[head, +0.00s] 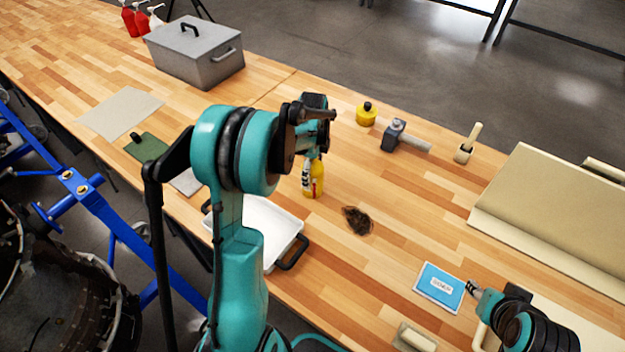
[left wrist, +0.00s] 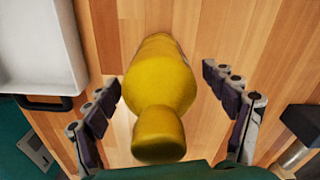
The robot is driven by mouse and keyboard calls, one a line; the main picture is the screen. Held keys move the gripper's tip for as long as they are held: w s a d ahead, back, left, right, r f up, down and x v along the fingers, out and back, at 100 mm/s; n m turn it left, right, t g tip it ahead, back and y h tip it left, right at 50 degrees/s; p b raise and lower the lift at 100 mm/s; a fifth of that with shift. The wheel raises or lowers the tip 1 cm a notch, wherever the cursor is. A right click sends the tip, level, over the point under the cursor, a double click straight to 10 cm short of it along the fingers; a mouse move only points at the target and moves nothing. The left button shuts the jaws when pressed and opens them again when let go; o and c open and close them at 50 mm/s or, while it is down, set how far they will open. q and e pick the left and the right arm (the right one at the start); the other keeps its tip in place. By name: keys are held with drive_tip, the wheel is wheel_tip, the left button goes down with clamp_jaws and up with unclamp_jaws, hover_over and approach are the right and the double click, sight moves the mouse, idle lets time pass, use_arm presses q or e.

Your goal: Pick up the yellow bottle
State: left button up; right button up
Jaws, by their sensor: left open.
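The yellow bottle (head: 316,188) stands on the wooden bench below my left gripper, which partly hides it in the head view. In the left wrist view the bottle (left wrist: 160,80) shows from above, its narrower cap end toward the camera. My left gripper (head: 312,172) is open. Its fingers (left wrist: 161,90) are on either side of the bottle, with visible gaps between them and the bottle. My right gripper (head: 474,288) is low at the right, beside a blue box (head: 440,286); its jaws are too small to judge.
A white tray (head: 283,225) with black handles lies left of the bottle. A dark brown patch (head: 357,220) is to its right. A grey metal box (head: 196,58) is far back left.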

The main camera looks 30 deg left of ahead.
use_arm(q)
drive_tip(key=shift+f, duration=0.15)
drive_tip(key=c, duration=1.5)
drive_tip(key=shift+c, duration=0.2)
drive_tip(key=shift+r, duration=0.9)
wheel_tip(320, 180, up, 3)
drive_tip(key=shift+d+f+p, duration=0.1)
drive_tip(key=shift+f+p, duration=0.1)
drive_tip(key=shift+p, duration=0.35)
drive_tip(key=d+r+p, duration=0.1)
drive_tip(key=d+r, duration=0.5)
drive_tip(key=d, duration=0.5)
drive_tip(key=shift+d+r+p, duration=0.25)
drive_tip(key=shift+r+p, duration=0.05)
